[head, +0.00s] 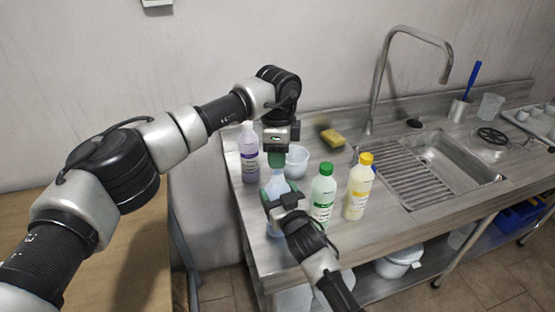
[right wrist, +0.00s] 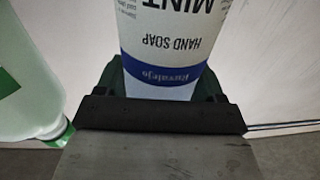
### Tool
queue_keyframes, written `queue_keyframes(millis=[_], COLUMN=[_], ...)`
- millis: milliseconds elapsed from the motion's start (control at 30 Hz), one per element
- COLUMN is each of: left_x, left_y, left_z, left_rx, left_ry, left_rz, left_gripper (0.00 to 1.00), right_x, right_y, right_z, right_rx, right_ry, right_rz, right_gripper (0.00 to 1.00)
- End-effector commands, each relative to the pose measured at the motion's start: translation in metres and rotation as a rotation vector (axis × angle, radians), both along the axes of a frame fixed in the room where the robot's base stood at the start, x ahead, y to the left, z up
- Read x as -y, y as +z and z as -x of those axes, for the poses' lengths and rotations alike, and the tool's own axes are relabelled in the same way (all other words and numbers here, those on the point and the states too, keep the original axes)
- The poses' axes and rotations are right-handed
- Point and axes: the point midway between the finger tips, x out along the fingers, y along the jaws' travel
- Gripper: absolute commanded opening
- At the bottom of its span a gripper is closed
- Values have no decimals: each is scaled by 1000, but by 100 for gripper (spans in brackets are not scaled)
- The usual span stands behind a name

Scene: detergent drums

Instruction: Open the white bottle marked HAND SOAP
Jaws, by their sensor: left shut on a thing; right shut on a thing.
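The white HAND SOAP bottle (head: 277,184) stands upright near the left front of the counter. In the right wrist view the HAND SOAP bottle (right wrist: 168,45) shows its "MINT HAND SOAP" label upside down, with a blue band. My right gripper (head: 280,202) is shut around the bottle's body; its dark green fingers (right wrist: 165,88) sit on both sides. My left gripper (head: 277,158) points down right over the bottle's top and is shut, by its place on the cap. The cap is hidden between its fingers, and I cannot tell whether it is still seated on the neck.
A green-capped bottle (head: 322,194) stands close on the right, with a yellow-capped bottle (head: 358,187) beyond it. A purple-labelled bottle (head: 249,154) and a white bowl (head: 297,160) stand behind. A sponge (head: 333,138) and the sink (head: 432,172) lie farther right.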

Motion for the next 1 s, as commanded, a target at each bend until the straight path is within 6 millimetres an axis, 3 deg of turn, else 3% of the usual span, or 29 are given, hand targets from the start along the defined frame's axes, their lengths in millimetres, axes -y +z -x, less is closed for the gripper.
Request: queue_keyframes(millis=[133, 367, 400, 567, 867, 1000], left_x=[0, 0, 0, 0, 0, 0], left_y=[18, 19, 19, 19, 19, 18], left_z=[0, 0, 0, 0, 0, 0], left_rx=[1, 0, 0, 0, 0, 0], left_ry=[0, 0, 0, 0, 0, 0], left_rz=[0, 0, 0, 0, 0, 0], left_gripper=[6, 6, 6, 6, 6, 6], right_x=[0, 0, 0, 0, 1, 6], right_y=[-1, -1, -1, -1, 0, -2], right_z=[0, 0, 0, 0, 1, 11], right_rx=[-2, -2, -2, -1, 0, -1], right_ry=[0, 0, 0, 0, 0, -1], right_rz=[1, 1, 1, 0, 0, 1], right_gripper=[2, 2, 75, 98, 98, 98])
